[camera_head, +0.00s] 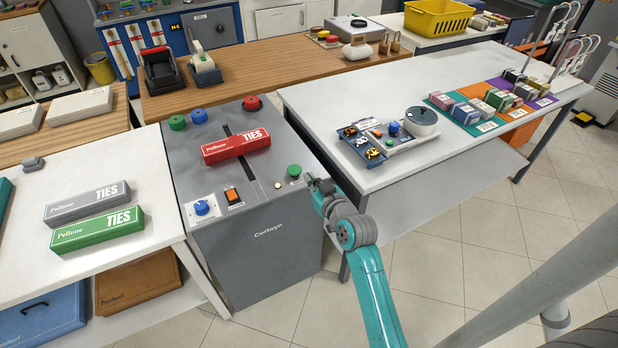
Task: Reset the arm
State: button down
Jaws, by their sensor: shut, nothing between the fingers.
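My teal arm (372,285) reaches up from the bottom of the head view, with a grey joint near its end. My gripper (312,181) is at the arm's tip, beside the right front edge of the grey machine (255,252) and close to its green button (294,171). Whether it touches the machine or the button, I cannot tell. The gripper is small in the picture and looks shut, with nothing visible in it. A red TIES box (235,146) lies on the machine's top, across a dark slot.
A white table (340,95) on the right holds a tray (362,154) and several small boxes. Another white table (130,262) on the left holds a grey TIES box (87,203) and a green one (97,229). Open tiled floor (470,260) lies at the lower right.

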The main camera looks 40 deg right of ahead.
dwell(0.4)
jog(key=s+a+f+y, duration=0.1)
jog(key=s+a+f, duration=0.3)
jog(key=s+a, duration=0.5)
jog(key=s+a+f, duration=0.4)
jog(key=s+a, duration=0.3)
jog(key=s, duration=0.3)
jog(key=s+a+r+n+y, duration=0.1)
jog(key=s+a+r, duration=0.1)
jog(key=s, duration=0.5)
jog(key=s+a+r+n+y, duration=0.1)
jog(key=s+a+r, duration=0.2)
jog(key=s, duration=0.4)
jog(key=s+a+r+y, duration=0.1)
jog(key=s+a+r, duration=0.1)
jog(key=s, duration=0.5)
jog(key=shift+s+a+r+n+g+y, duration=0.3)
jog(key=shift+s+a+r+n, duration=0.1)
jog(key=shift+a, duration=0.3)
jog(key=shift+w+f, duration=0.1)
jog(key=shift+w, duration=0.05)
dwell(1.2)
